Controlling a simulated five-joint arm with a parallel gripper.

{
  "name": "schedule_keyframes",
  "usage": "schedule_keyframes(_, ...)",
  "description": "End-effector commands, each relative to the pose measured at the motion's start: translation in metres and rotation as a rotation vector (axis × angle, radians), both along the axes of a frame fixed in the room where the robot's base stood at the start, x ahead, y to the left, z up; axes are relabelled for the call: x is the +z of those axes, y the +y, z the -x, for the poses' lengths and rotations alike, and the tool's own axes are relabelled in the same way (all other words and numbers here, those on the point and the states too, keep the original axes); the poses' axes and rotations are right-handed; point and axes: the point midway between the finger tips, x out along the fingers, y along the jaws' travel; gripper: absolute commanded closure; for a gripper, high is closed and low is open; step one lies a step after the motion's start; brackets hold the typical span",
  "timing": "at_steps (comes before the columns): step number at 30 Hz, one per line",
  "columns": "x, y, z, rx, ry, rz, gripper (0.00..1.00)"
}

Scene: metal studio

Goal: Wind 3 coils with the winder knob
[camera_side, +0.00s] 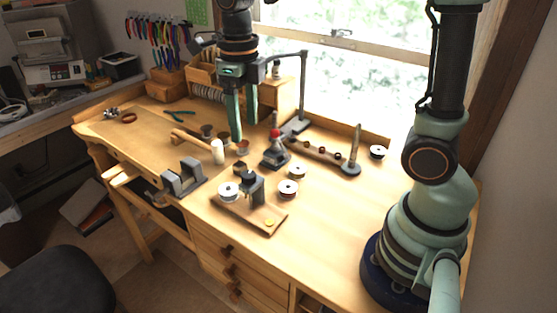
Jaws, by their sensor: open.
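My gripper (244,131) points down over the middle of the bench, its two green fingers apart with nothing between them. A small winder-like device (252,188) with a dark grey block stands on a wooden board (255,217), nearer the camera than my gripper. A white-faced spool (229,191) is at the block's left side. A yellow disc (270,222) lies at the board's right end. I cannot tell which part is the winder knob. Two pale spools, one nearer (288,188) and one farther (297,171), lie right of the device.
A red-topped grey device (275,150) stands just right of my gripper. A wooden mallet (217,151) and a grey vise-like block (183,177) are to the left. The bench's right front is clear.

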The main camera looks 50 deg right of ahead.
Motion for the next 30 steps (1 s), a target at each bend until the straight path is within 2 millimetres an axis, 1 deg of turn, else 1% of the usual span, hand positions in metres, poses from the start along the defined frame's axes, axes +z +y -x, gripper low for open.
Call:
schedule_keyframes(10, 0.0017, 0.0000, -0.0001, 0.005, -0.001, 0.000, 0.29)
schedule_keyframes(14, 0.0015, 0.0000, -0.0001, 0.089, 0.000, 0.000, 0.29)
schedule_keyframes(17, 0.0013, 0.0000, -0.0001, 0.252, 0.000, 0.000, 0.29)
schedule_keyframes(30, 0.0009, 0.0002, 0.0000, 1.275, 0.000, 0.001, 0.29)
